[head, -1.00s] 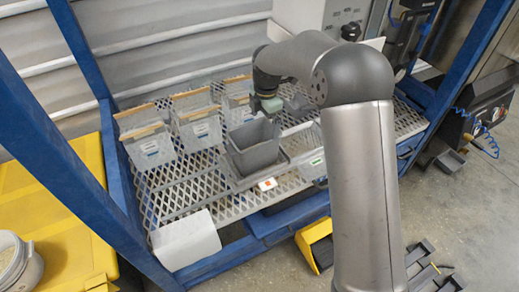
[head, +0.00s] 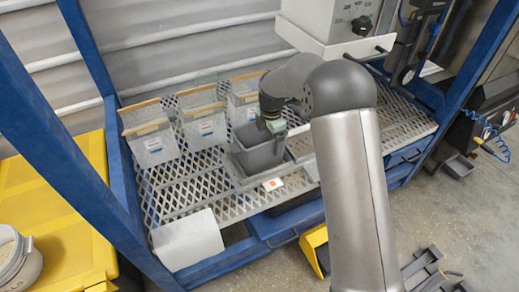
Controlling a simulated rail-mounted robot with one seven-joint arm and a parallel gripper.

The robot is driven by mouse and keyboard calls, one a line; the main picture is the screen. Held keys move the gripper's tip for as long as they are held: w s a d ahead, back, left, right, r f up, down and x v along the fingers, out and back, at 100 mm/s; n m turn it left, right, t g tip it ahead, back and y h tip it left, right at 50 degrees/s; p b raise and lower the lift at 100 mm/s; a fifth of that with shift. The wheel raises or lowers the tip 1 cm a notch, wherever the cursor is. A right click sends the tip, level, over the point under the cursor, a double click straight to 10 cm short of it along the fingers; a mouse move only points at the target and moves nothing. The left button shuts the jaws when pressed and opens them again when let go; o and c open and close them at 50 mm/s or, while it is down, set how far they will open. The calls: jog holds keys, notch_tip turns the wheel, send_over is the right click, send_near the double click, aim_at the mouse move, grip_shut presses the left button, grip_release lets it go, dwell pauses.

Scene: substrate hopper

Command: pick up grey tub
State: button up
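The grey tub (head: 260,158) stands upright and open-topped on a flat grey tray or plate (head: 244,183) on the mesh shelf, in the middle of the head view. My gripper (head: 272,127) points down at the tub's back right rim, overlapping the rim in the picture. The fingertips are too small and partly hidden, so I cannot tell whether they touch the rim or are closed on it.
Clear bins (head: 153,145) with wooden front strips stand in a row behind and left of the tub. A small white card with an orange mark (head: 273,184) lies in front of it. A white sheet (head: 187,240) hangs at the shelf's front left. Blue posts frame the shelf.

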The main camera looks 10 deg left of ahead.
jog(key=c, duration=0.8)
jog(key=shift+r, duration=0.1)
jog(key=s+d+r+p, duration=0.2)
jog(key=s+d, duration=0.8)
jog(key=s, duration=0.5)
jog(key=shift+r+p, duration=0.4)
jog(key=shift+r, duration=0.3)
